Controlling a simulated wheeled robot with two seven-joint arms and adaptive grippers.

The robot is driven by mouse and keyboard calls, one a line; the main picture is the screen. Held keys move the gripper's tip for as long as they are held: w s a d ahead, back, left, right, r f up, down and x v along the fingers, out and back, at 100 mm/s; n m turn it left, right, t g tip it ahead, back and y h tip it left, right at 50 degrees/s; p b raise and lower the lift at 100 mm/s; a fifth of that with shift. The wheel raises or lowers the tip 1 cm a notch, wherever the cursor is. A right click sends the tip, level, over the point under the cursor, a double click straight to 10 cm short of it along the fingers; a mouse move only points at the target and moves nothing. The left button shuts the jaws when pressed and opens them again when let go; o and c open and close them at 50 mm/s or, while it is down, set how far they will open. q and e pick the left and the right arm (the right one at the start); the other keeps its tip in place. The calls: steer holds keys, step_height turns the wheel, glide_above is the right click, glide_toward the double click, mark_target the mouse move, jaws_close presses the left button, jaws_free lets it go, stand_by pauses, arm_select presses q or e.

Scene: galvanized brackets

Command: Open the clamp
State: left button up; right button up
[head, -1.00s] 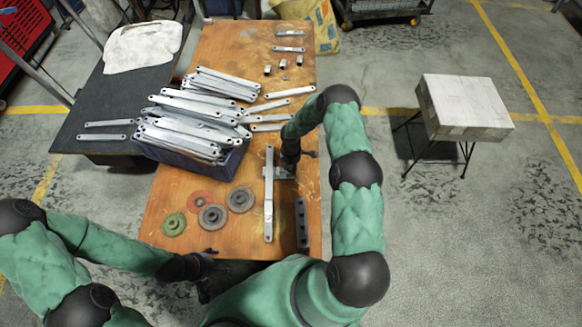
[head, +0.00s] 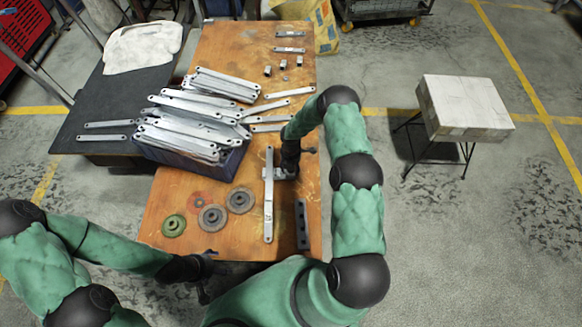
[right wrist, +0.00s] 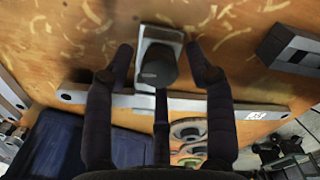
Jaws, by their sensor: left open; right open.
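The clamp (right wrist: 160,38) is a small grey metal block with a dark rounded handle (right wrist: 155,65), fixed at a long galvanized bracket (right wrist: 250,110) on the wooden table. In the head view the clamp (head: 279,173) is largely hidden by my right wrist, beside the bracket (head: 268,205). My right gripper (right wrist: 160,60) is open, its two fingers on either side of the clamp handle with gaps showing. In the head view my right gripper (head: 289,168) points down over the clamp. My left gripper (head: 205,290) is open and empty near the table's front edge, partly hidden.
A blue bin (head: 218,173) heaped with brackets stands left of the clamp. Several discs (head: 212,217) lie at the front left. A dark block with holes (head: 302,222) lies right of the bracket.

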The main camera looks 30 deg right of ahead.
steer(key=m+b, duration=0.2)
steer(key=m, duration=0.3)
steer(key=shift+f+b, duration=0.1)
steer(key=shift+b, duration=0.25)
steer(key=m+b, duration=0.2)
steer(key=m, duration=0.3)
steer(key=shift+m+b, duration=0.3)
steer(key=shift+m, duration=0.1)
steer(key=m+b, duration=0.2)
steer(key=m, duration=0.2)
steer(key=shift+m, duration=1.6)
steer(key=c, duration=1.1)
